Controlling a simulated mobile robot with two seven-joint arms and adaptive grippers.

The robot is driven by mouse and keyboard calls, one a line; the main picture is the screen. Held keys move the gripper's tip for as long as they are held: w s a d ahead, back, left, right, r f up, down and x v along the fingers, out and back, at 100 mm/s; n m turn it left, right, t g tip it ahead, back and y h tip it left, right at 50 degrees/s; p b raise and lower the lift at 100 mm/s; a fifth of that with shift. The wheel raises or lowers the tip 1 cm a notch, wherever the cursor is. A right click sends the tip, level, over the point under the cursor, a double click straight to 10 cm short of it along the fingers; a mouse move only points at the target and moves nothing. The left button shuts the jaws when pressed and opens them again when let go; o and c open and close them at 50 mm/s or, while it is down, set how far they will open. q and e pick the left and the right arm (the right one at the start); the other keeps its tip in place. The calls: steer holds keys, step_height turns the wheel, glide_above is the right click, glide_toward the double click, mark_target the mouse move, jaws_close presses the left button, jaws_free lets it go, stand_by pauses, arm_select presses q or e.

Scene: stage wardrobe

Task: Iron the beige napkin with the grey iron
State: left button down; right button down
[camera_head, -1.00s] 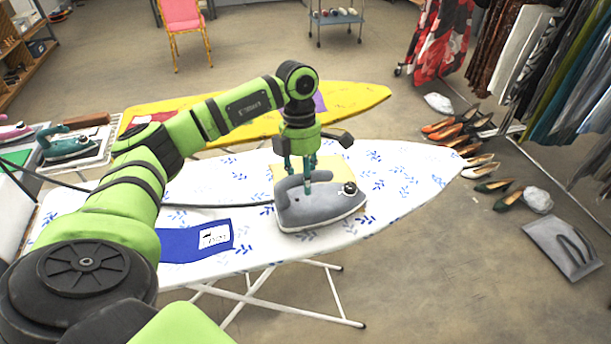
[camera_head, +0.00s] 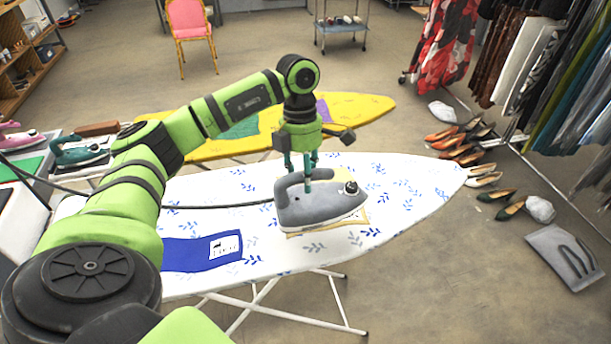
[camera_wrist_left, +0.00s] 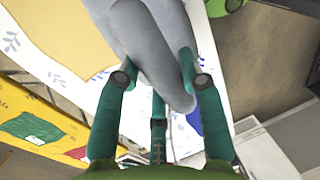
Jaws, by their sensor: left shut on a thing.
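The grey iron (camera_head: 318,209) is over the beige napkin (camera_head: 352,223) on the white ironing board with blue leaves (camera_head: 405,205). I cannot tell whether the soleplate presses on the cloth. My left gripper (camera_head: 306,182) is shut on the iron's handle from above. In the left wrist view, its fingers (camera_wrist_left: 158,78) straddle the grey handle (camera_wrist_left: 150,35), and the napkin (camera_wrist_left: 65,32) lies beside the iron at upper left. My right gripper is not in view.
A blue cloth with a white label (camera_head: 198,254) lies nearer on the board. A dark cord (camera_head: 215,206) crosses it. A yellow ironing board (camera_head: 365,106) stands behind with a green cloth (camera_head: 240,128). A teal iron (camera_head: 82,155) is at left. Shoes (camera_head: 465,150) line the right floor.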

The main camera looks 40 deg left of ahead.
arm_select(q)
steer(key=shift+w+r+p, duration=0.1)
steer(key=shift+r+p, duration=0.55)
steer(key=shift+r, duration=0.75)
steer(key=shift+d+f, duration=0.1)
